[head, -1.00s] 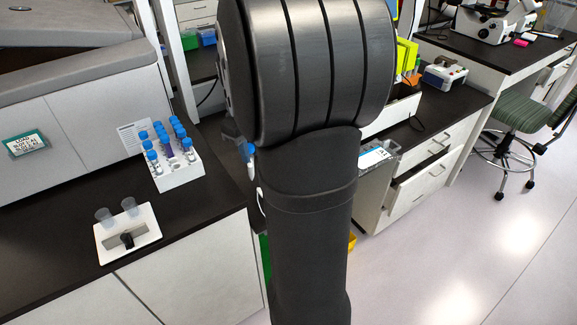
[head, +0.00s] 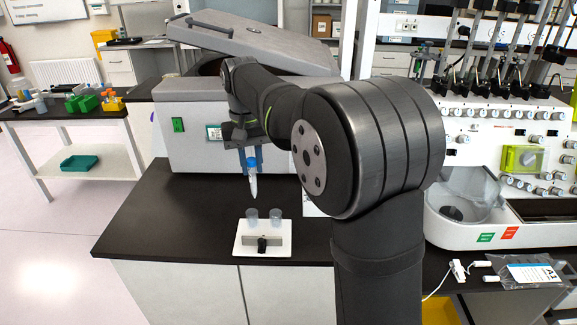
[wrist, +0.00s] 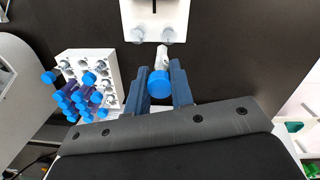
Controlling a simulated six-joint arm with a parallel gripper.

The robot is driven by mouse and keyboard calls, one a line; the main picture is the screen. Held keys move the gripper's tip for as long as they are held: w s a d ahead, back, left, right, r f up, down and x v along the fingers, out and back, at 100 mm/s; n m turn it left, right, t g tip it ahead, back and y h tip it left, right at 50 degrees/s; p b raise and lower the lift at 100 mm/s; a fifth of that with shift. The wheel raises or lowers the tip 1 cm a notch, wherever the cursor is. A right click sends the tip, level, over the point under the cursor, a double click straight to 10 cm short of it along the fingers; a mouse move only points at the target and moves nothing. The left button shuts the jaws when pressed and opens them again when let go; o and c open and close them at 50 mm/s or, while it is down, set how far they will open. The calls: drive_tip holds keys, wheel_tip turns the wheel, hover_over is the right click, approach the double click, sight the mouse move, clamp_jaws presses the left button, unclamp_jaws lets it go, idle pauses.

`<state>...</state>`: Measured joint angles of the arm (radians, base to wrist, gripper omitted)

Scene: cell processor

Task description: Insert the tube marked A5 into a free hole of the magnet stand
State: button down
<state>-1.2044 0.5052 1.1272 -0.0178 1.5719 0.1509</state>
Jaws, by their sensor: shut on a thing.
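My gripper (head: 252,157) is shut on a tube with a blue cap (head: 249,158) and whitish body (head: 253,185). The tube hangs nearly upright above the bench, tip down. Its marking is not readable. In the wrist view, the blue cap (wrist: 159,81) sits between the two blue fingers. The magnet stand (head: 243,246) is a white plate with a dark block and two clear cup-like holders (head: 263,219). It stands below the tube in the head view and at the top of the wrist view (wrist: 155,14). No tube shows in either holder.
A white rack (wrist: 98,57) with several blue-capped tubes is left of my gripper in the wrist view. The dark bench top (head: 165,215) left of the stand is clear.

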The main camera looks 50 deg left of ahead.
drive_tip(key=shift+s+a, duration=0.35)
drive_tip(key=shift+s, duration=0.1)
drive_tip(key=shift+f, duration=2.05)
drive_tip(key=shift+f, duration=0.15)
drive_tip(key=shift+f, duration=0.5)
drive_tip(key=shift+f, duration=0.1)
drive_tip(key=shift+f, duration=1.55)
drive_tip(key=shift+f, duration=0.45)
